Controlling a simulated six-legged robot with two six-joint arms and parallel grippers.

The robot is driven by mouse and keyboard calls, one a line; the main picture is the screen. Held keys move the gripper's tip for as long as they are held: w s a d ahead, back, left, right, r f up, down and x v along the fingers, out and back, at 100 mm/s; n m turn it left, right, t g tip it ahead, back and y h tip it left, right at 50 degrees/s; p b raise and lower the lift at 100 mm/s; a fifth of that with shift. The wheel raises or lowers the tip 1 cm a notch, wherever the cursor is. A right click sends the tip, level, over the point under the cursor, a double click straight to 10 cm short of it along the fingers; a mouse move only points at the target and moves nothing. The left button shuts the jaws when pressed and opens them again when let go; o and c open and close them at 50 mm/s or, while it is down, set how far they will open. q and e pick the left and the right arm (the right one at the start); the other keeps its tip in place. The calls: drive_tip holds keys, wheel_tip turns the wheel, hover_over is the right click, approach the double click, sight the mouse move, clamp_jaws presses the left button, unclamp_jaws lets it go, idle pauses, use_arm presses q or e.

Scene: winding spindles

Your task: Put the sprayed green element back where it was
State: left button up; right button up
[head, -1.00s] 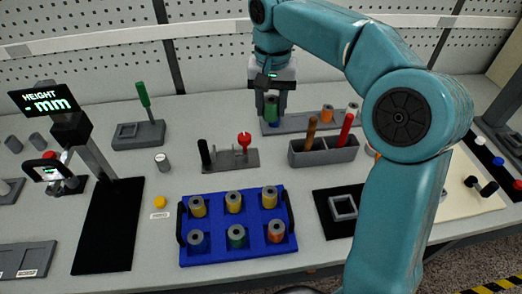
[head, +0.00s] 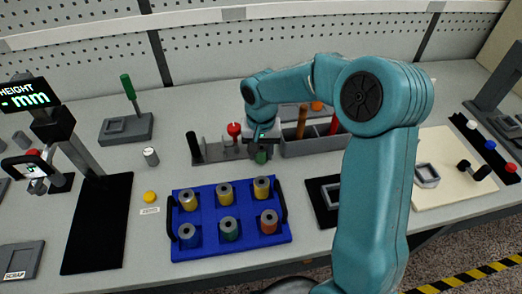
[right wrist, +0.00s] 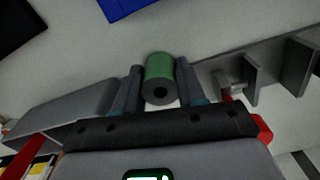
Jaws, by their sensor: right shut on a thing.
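The gripper is behind the blue tray and beside the grey tool stand. The right wrist view shows the green element (right wrist: 160,72) between the two fingers (right wrist: 160,92). My left gripper is out of view.
The grey stand (head: 215,150) with a red-knobbed tool (head: 234,130) is close left of the gripper. A grey bin (head: 305,146) with orange and red handles is close right. A height gauge (head: 60,125) stands left; a black mat (head: 325,205) lies right.

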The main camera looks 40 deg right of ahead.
drive_tip(key=shift+f, duration=0.25)
drive_tip(key=shift+s+r, duration=0.1)
drive_tip(key=shift+r, duration=0.05)
drive_tip(key=shift+f, duration=0.3)
drive_tip(key=o, duration=1.1)
drive_tip(key=shift+c, duration=0.2)
drive_tip(key=shift+r, duration=0.15)
